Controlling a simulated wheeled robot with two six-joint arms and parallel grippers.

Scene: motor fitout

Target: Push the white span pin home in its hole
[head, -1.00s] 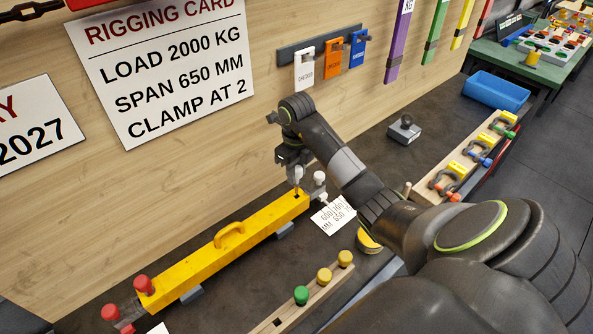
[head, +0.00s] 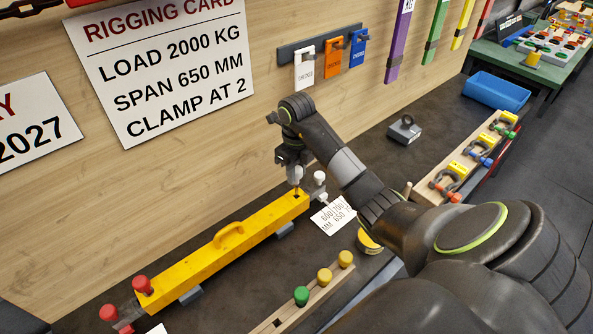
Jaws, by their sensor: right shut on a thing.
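The yellow beam (head: 205,255) lies on the dark bench, with a handle on top and a dark hole near its right end. My right gripper (head: 298,179) is over that end, pointing down, shut on a slim pale piece that I take for the white span pin. The fingers hide most of it, and how deep it sits in the hole cannot be told. My left gripper is not in view.
A white span card (head: 333,215) lies right of the gripper. A wooden rack (head: 290,318) with green and yellow knobs is in front. A shackle board (head: 472,160) and blue tray (head: 497,91) are at right.

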